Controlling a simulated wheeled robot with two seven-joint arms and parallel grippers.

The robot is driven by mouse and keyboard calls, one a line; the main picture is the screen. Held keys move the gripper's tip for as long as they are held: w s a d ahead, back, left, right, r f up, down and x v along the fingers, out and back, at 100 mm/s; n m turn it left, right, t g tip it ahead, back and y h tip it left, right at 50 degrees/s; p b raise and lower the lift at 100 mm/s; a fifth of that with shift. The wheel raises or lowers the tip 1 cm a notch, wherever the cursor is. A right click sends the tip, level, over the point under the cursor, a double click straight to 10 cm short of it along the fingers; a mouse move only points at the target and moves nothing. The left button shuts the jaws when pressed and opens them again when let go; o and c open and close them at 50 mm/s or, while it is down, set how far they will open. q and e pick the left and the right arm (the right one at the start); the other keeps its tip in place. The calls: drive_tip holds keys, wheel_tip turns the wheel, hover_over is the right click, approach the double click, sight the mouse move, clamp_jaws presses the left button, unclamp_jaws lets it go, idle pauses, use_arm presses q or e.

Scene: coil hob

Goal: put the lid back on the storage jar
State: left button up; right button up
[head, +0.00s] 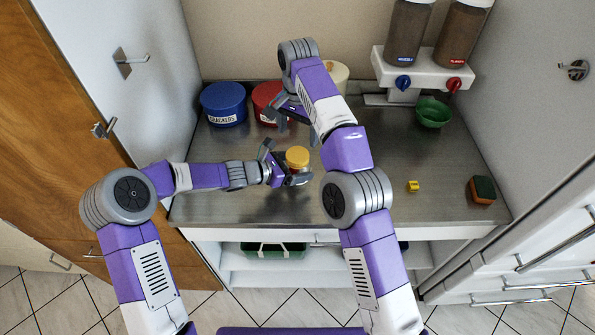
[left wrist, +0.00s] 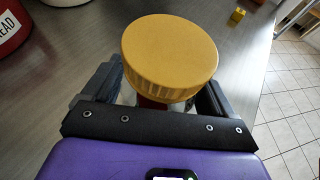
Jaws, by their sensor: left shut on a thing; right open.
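A small jar (head: 298,169) with a round yellow lid (head: 297,155) on top is upright at the front middle of the counter. In the left wrist view the ribbed lid (left wrist: 170,55) covers most of the jar, and a little dark red (left wrist: 152,103) shows below it. I cannot tell whether the lid is fully seated. My left gripper (head: 285,166) is shut on the jar, its fingers on either side below the lid. My right gripper (head: 280,115) is open and empty, farther back, in front of the red canister.
A blue canister (head: 224,104), a red canister (head: 267,97) and a cream canister (head: 338,73) stand at the back. A dispenser (head: 421,70), green bowl (head: 433,113), yellow block (head: 413,186) and sponge (head: 482,190) are on the right. The counter between is clear.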

drive_tip(key=n, duration=0.3)
drive_tip(key=shift+n, duration=0.4)
drive_tip(key=n, duration=0.5)
drive_tip(key=shift+w+d+f+n, duration=0.1)
drive_tip(key=shift+n, duration=0.2)
drive_tip(key=n, duration=0.3)
drive_tip(key=shift+n, duration=0.3)
drive_tip(key=n, duration=0.5)
drive_tip(key=shift+n, duration=0.3)
drive_tip(key=n, duration=0.5)
drive_tip(key=shift+n, duration=0.3)
drive_tip(key=n, duration=0.3)
drive_tip(key=shift+n, duration=0.4)
drive_tip(key=n, duration=1)
drive_tip(key=shift+s, duration=0.2)
